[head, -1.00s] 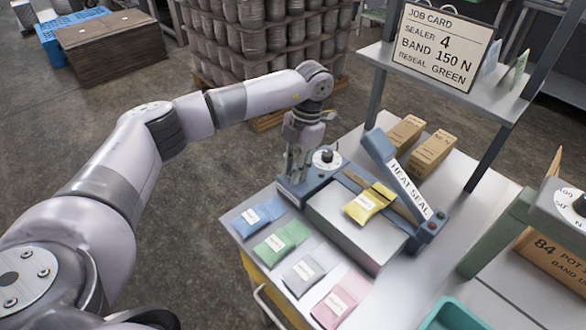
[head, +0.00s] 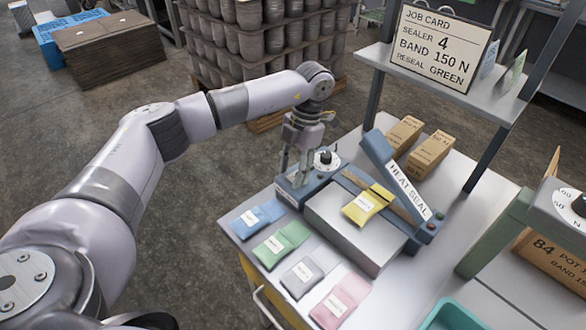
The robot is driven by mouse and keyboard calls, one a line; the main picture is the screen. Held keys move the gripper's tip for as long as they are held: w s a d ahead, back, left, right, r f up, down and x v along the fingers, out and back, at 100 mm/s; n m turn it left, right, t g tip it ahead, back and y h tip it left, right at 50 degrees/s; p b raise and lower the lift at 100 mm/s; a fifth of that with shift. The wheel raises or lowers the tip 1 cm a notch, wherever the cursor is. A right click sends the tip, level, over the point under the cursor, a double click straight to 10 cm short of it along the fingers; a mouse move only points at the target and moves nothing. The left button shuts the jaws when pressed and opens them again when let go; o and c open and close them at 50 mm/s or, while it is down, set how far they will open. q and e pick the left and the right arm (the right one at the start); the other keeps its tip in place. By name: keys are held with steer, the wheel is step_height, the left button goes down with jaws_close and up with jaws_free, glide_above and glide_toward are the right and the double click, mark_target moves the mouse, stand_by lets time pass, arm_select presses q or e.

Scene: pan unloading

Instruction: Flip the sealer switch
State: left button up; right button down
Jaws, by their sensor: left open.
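The blue heat sealer (head: 379,152) stands on the bench, with its labelled arm (head: 408,190) raised at a slant. A white dial with a black knob (head: 325,158) sits on its left end. I cannot make out a separate switch; the area by the dial is partly hidden by my gripper. My left gripper (head: 291,178) is open and points down at the sealer's left end, just left of the dial. I cannot tell whether it touches. My right gripper is not in view.
A yellow packet (head: 366,204) lies on the sealer's grey bed. Blue, green, grey and pink packets (head: 281,243) lie along the bench front. Cardboard boxes (head: 431,152) stand behind the sealer. A job card (head: 440,45) reads sealer 4, band 150 N, reseal green. A green press (head: 495,235) stands at right.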

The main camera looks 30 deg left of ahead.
arm_select(q)
steer(key=v, duration=1.2)
